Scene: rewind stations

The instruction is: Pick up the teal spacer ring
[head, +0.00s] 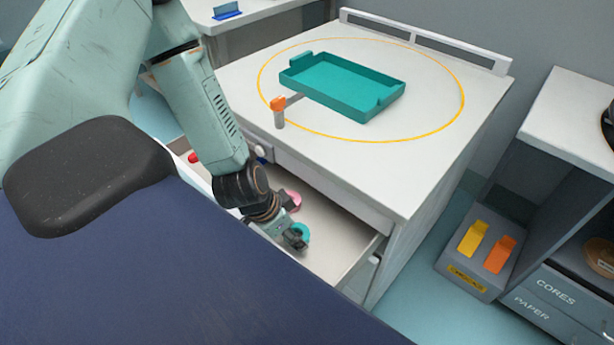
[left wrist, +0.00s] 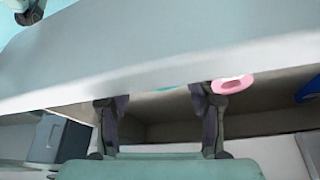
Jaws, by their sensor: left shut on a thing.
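The teal spacer ring (head: 304,231) is in the open drawer (head: 333,243), at the fingertips of my left gripper (head: 297,240). The gripper reaches down into the drawer and is shut on the ring; its fingers hide part of it. In the left wrist view, only a thin teal sliver of the ring (left wrist: 168,89) shows between the fingers (left wrist: 160,105), below a large pale surface that hides the rest. A pink ring (head: 293,200) lies close by in the drawer; it also shows beside the right-hand finger in the left wrist view (left wrist: 232,85). My right gripper is out of view.
The drawer belongs to a white cabinet (head: 420,165). On its top a teal tray (head: 340,85) stands inside a yellow circle, with an orange-topped post (head: 279,112) at the circle's edge. At right are a grey box (head: 477,255) with yellow and orange pieces, and shelving (head: 575,120).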

